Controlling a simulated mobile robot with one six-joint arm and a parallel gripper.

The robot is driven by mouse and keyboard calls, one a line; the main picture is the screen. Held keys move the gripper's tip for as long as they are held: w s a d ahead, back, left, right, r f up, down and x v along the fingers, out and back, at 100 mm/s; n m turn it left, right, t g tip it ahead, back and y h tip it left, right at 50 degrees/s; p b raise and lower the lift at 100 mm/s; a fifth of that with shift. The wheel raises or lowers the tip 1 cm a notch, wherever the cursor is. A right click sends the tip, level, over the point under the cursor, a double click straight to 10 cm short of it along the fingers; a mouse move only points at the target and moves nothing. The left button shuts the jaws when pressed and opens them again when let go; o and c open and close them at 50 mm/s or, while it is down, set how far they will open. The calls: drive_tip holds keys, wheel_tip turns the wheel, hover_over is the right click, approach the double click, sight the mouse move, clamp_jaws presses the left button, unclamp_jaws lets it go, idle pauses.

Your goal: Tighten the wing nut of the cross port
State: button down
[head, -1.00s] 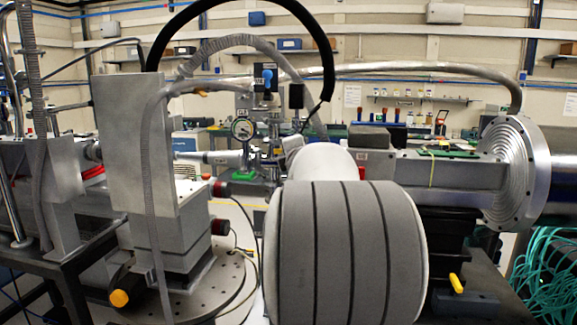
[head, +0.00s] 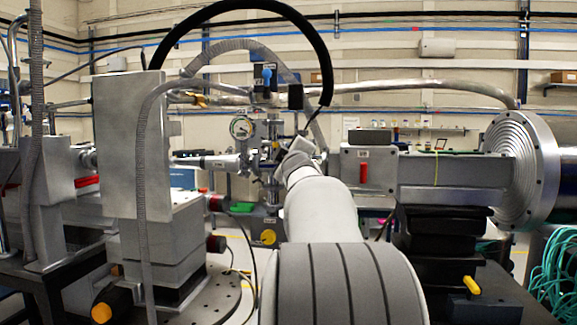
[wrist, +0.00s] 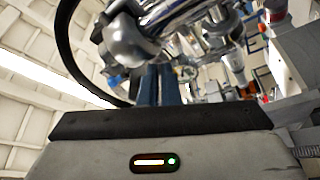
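The metal vacuum fittings of the cross (head: 273,130) stand at the middle of the head view, beside a round dial gauge (head: 241,127). I cannot make out the wing nut in either view. My arm reaches toward the fittings and hides part of them. In the wrist view two narrow blue-grey fingers of my gripper (wrist: 158,72) stand close together, just below a shiny rounded metal fitting (wrist: 135,42). Their tips are partly lost against the metal, so I cannot tell their gap or whether they touch it.
A large grey metal box (head: 118,150) stands to the left. A beam pipe with a broad round flange (head: 508,165) is at the right. A black hose (head: 325,65) arches above my arm. Green cables (head: 558,275) hang at the lower right.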

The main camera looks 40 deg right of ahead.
drive_tip(key=shift+w+f+m+h+b, duration=0.1)
drive_tip(key=shift+f+m+h+b, duration=0.2)
drive_tip(key=shift+m+b, duration=0.2)
drive_tip(key=c, duration=1.9)
unclamp_jaws()
drive_tip(key=shift+r, duration=0.2)
drive_tip(key=v, duration=0.8)
drive_tip(key=shift+f, duration=0.1)
